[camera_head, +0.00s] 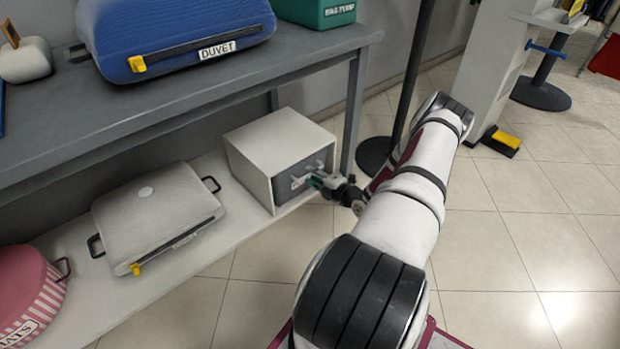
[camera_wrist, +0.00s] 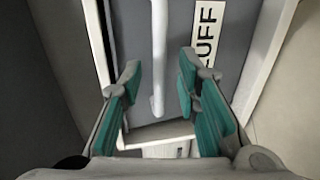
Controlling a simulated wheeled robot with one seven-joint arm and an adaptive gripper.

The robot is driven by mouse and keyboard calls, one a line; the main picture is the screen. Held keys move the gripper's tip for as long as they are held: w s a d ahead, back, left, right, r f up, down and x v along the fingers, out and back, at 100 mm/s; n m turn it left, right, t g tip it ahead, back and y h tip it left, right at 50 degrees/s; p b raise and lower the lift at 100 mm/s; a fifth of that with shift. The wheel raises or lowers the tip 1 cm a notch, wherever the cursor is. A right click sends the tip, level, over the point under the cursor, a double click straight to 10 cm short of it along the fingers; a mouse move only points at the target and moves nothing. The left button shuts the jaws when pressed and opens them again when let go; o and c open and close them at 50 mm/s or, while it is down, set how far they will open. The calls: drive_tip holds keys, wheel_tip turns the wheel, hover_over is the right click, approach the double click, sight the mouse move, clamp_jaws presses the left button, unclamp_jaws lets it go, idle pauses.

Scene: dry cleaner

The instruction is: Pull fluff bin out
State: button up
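The fluff bin (camera_head: 292,181) is a grey drawer front inside a white box housing (camera_head: 274,141) on the lower shelf. In the wrist view the grey bin front (camera_wrist: 221,21) carries a white label (camera_wrist: 207,34) reading "UFF", partly hidden by a finger. A white bar handle (camera_wrist: 159,60) runs up the front. My gripper (camera_head: 318,181) is at the bin's front in the head view. In the wrist view my gripper (camera_wrist: 160,78) is open, with teal-padded fingers on either side of the handle's lower part. I cannot tell whether a finger touches it.
The lower shelf (camera_head: 118,296) also holds a grey case (camera_head: 158,212) and a pink striped bag (camera_head: 30,290). A blue duvet case (camera_head: 180,30) and a green box (camera_head: 312,10) stand on the upper shelf. A dark post (camera_head: 408,80) rises behind my arm. Tiled floor (camera_head: 510,250) is clear at right.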

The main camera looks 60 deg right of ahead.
drive_tip(key=shift+x, duration=0.95)
clamp_jaws()
drive_tip(key=f+p+v, duration=0.1)
drive_tip(key=f+v, duration=0.1)
drive_tip(key=v, duration=1.1)
drive_tip(key=s+f+p+v, duration=0.1)
drive_tip(key=f+p+v, duration=0.1)
drive_tip(key=v, duration=1.1)
drive_tip(key=shift+s+a+f, duration=0.25)
drive_tip(key=shift+f, duration=0.4)
unclamp_jaws()
drive_tip(key=shift+s, duration=0.1)
